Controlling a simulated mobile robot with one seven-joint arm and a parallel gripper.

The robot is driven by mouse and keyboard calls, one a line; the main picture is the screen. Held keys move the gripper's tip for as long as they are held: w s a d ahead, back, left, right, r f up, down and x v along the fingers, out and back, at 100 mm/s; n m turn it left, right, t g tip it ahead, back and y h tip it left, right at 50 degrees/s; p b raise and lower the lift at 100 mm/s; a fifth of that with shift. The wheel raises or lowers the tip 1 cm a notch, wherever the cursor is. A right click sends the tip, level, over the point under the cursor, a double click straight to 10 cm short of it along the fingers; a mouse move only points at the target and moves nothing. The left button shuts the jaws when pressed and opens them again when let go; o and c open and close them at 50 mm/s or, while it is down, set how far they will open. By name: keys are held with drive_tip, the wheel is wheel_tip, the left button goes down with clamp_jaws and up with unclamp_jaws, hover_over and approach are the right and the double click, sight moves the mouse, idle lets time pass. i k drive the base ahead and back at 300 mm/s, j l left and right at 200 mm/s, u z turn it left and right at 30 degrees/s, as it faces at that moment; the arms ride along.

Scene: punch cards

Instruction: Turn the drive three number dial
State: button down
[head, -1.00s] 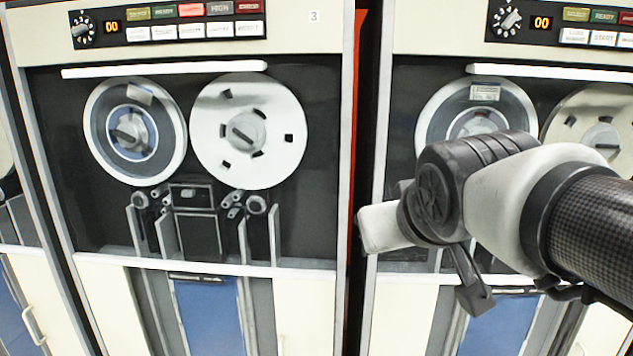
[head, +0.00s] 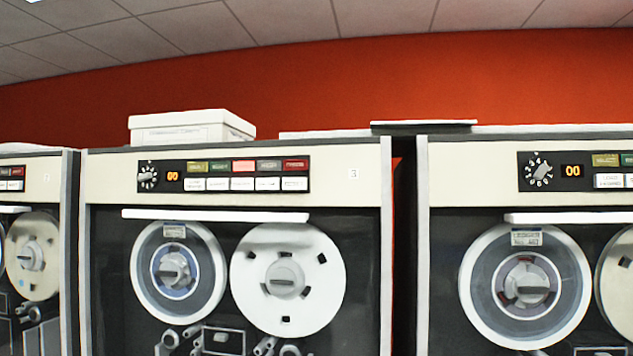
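The tape drive marked 3 (head: 353,174) stands left of centre in the head view. Its number dial (head: 148,176) is a small knob ringed by white marks, at the left end of the black control panel. An orange display (head: 172,176) beside the dial reads 00. My gripper and arm are out of the picture, so nothing of mine is seen touching the dial.
Another drive to the right has its own dial (head: 540,172) and a 00 display. Part of a third drive (head: 32,255) shows at the left edge. A white box (head: 190,127) sits on top of drive three. A dark gap (head: 404,270) separates drive three from the right drive.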

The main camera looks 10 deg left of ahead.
sight(148, 175)
drive_tip(key=u, duration=1.45)
